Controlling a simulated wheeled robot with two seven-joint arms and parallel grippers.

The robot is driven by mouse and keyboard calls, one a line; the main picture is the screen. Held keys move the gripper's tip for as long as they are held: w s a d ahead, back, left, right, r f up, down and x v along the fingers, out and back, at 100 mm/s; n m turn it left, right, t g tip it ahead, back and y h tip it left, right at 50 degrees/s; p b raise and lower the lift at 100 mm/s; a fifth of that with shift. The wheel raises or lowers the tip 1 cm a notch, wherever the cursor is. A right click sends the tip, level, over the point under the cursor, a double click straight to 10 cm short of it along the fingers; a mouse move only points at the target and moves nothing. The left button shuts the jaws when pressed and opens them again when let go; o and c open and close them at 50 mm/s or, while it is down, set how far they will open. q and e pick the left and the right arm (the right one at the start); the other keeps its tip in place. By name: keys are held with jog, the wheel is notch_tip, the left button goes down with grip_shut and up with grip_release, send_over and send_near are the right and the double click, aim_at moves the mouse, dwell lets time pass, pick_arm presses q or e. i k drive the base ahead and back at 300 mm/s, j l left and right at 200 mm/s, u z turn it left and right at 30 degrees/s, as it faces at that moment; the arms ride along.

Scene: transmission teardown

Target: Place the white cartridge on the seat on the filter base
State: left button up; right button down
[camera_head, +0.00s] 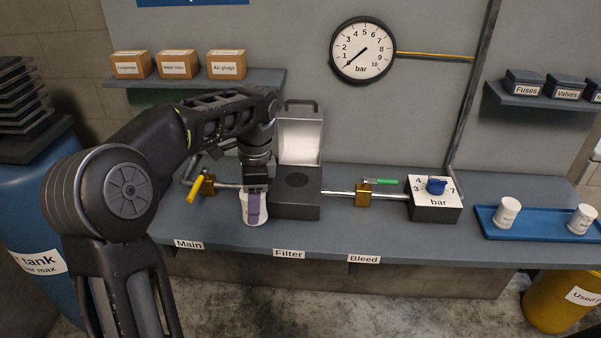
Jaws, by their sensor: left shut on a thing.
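My left gripper (256,184) comes down from above and is shut on a white cartridge (246,219) with a purple stripe on its front. The cartridge is upright, just left of the filter base, at or near the bench top; I cannot tell whether it touches the bench. The filter base (297,208) is a dark grey box behind the "Filter" label. Its lid (300,140) stands open, hinged up at the back. A dark round seat (297,180) shows on its top and looks empty. My right gripper is not in view.
A yellow-handled valve (197,188) is left of the cartridge. A green-handled valve (365,192) and a regulator box (435,208) stand right of the base. A blue tray (540,226) holds two white cartridges (507,212). A pressure gauge (362,51) hangs above.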

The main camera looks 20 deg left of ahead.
aim_at(298, 179)
jog(key=i, duration=0.85)
